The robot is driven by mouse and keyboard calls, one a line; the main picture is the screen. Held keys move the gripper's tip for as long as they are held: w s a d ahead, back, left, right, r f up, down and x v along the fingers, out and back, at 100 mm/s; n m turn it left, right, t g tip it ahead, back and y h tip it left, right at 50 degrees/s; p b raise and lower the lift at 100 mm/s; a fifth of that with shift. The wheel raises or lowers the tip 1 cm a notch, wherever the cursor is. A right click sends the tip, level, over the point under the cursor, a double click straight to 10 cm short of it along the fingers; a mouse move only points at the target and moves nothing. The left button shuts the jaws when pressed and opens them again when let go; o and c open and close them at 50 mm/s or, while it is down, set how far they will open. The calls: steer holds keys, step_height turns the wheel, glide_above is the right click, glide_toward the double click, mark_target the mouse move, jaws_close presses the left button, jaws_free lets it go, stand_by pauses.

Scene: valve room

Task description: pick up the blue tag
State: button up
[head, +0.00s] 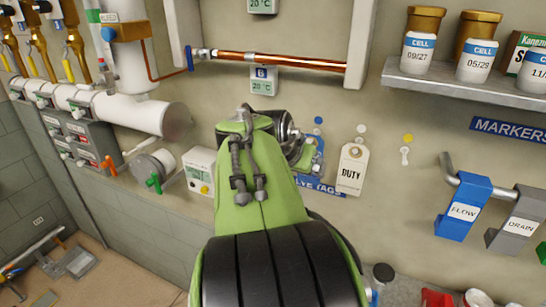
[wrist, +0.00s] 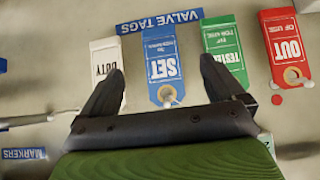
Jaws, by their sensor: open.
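The blue tag (wrist: 163,48), lettered SET, hangs on the wall in the wrist view, where it appears upside down. Its eyelet end points down in that picture. My gripper (wrist: 161,68) is open, with one dark finger on each side of the tag in the picture. Nothing is between the fingers that I can see being gripped, and the remaining depth to the tag is hard to tell.
A white DUTY tag (wrist: 105,62) is beside the left finger, a green tag (wrist: 225,50) beside the right. A red OUT tag (wrist: 287,48) is farther right. A blue VALVE TAGS strip (wrist: 160,20) runs behind.

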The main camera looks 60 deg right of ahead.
glide_toward(308, 177)
steer(key=x, duration=0.6)
steer(key=p+x, duration=0.1)
steer(key=x, duration=0.2)
steer(key=shift+d+r, duration=0.2)
steer(key=shift+d, duration=0.05)
steer(key=shift+a+r, duration=0.1)
steer(key=shift+a, duration=0.15)
steer(key=shift+c, duration=0.8)
steer(key=c, duration=0.9)
steer(key=shift+r, duration=0.1)
